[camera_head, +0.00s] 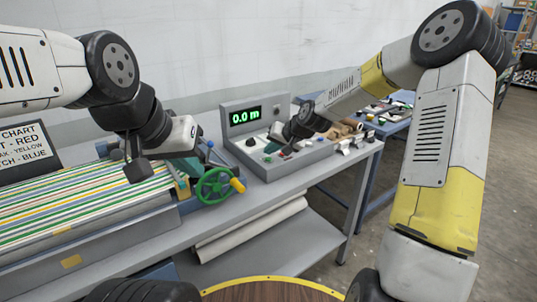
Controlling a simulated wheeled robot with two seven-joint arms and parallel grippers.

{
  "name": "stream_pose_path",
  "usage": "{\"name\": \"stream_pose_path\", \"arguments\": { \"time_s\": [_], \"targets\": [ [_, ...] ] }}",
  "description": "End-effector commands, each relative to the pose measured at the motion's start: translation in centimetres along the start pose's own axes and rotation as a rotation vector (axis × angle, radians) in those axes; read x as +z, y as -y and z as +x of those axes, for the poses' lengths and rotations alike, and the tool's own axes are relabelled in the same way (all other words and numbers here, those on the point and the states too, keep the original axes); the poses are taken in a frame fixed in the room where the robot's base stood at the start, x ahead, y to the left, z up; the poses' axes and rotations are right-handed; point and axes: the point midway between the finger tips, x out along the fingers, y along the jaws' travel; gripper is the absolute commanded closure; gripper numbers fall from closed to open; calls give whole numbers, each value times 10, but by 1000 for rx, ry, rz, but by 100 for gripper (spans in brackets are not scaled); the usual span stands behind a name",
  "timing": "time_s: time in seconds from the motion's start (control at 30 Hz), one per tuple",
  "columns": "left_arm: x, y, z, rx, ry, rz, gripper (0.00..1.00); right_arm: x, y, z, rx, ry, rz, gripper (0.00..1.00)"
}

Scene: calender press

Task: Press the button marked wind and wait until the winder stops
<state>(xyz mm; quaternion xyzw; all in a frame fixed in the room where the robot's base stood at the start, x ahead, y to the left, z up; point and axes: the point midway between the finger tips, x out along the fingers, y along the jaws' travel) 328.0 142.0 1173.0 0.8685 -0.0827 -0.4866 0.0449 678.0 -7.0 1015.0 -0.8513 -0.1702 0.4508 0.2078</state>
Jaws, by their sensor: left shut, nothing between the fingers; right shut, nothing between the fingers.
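The grey control console (258,168) stands on the bench, and its green display (245,116) reads 0.0 m. Small controls sit on its sloped panel, among them a black knob (250,143) and a green button (267,159). Their labels are too small to read, so I cannot tell which one is marked wind. My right gripper (282,142) is shut and empty, low over the panel; it hides part of it, and I cannot tell whether it touches a control. My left gripper (137,170) is shut and empty above the striped sheets at the left.
A machine bed with striped sheets (95,200) fills the left of the bench. A green handwheel (214,186) with a yellow handle stands at its front end. A dark chart board (25,152) is behind it. A pale roll (250,230) lies on the lower shelf.

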Motion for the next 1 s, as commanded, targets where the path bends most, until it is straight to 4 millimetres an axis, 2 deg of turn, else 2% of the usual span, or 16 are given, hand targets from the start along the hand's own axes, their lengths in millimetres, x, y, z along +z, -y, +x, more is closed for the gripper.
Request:
{"name": "stream_pose_path", "arguments": {
  "time_s": [1.0],
  "targets": [
    [0,0,0,0,0,0,100,5,-5,7,0,1,0,100]
  ]
}}
